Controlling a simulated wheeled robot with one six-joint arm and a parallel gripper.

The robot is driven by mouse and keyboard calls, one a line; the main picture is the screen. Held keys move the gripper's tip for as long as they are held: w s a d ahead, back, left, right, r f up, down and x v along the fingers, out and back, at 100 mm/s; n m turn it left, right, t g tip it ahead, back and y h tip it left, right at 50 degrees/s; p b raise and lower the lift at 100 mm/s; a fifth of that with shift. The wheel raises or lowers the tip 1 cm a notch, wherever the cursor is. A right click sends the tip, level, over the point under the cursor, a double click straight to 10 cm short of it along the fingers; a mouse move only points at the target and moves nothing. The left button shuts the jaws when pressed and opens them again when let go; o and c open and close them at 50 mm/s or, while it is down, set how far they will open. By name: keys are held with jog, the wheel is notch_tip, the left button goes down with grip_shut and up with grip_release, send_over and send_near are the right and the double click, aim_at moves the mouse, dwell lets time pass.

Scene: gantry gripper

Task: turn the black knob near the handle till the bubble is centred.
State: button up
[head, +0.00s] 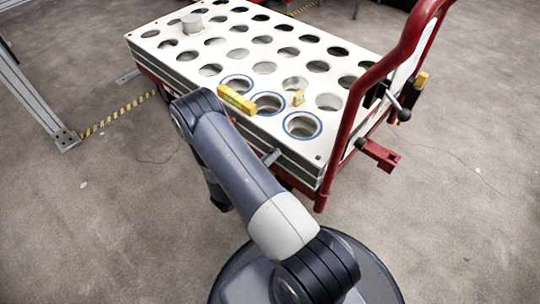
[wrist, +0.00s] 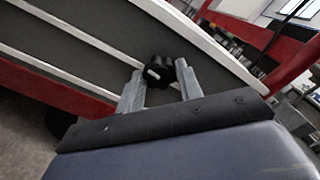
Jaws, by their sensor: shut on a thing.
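In the wrist view a black knob (wrist: 159,68) with a small pale mark sits at the side of the white-edged cart. My gripper (wrist: 161,84) has its two grey fingers on either side of this knob and is shut on it. In the head view a yellow spirit level (head: 237,100) lies on the white perforated top (head: 222,75). Its bubble is too small to read. In the head view my arm hides most of the gripper and the knob.
A red tubular handle (head: 356,105) rises at the cart's right end. Black parts with a lever (head: 397,103) and a red bracket (head: 378,155) stick out there. A grey cylinder (head: 192,23) stands on the far left of the top. The floor around is mostly clear.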

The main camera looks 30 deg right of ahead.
jog(key=shift+n, duration=0.9)
jog(key=o, duration=1)
jog(key=p+v, duration=0.3)
jog(key=v, duration=0.8)
jog(key=shift+d, duration=0.15)
jog(key=b+x, duration=0.2)
jog(key=x, duration=0.8)
jog(key=shift+w+d+b, duration=0.1)
jog(key=shift+d+b, duration=0.2)
